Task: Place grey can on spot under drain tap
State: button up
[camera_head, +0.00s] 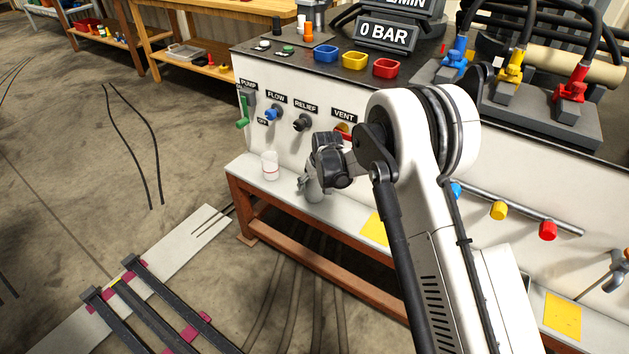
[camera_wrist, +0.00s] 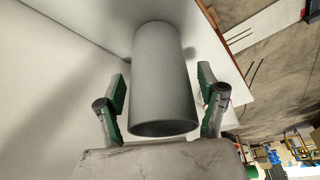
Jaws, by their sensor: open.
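The grey can (camera_head: 315,193) stands upright on the pale shelf (camera_head: 246,176) along the front of the white panel, partly hidden by my wrist. It fills the middle of the wrist view (camera_wrist: 163,75). My gripper (camera_head: 307,185) is at the can, with its green-padded fingers (camera_wrist: 163,92) open on either side of it. Gaps show between the fingers and the can. A tap with an orange-brown handle (camera_head: 617,270) shows at the right edge. A yellow square (camera_head: 563,315) lies on the shelf near it.
A white cup with a red band (camera_head: 270,166) stands on the shelf left of the grey can. The panel above carries a green lever (camera_head: 243,112), a blue knob (camera_head: 273,113) and a dark knob (camera_head: 302,123). A horizontal pipe (camera_head: 525,214) runs above the shelf at right.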

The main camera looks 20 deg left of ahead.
jog(key=shift+o, duration=0.5)
jog(key=p+v, duration=0.3)
jog(key=v, duration=1.1)
jog(key=shift+w, duration=0.25)
jog(key=shift+a, duration=0.1)
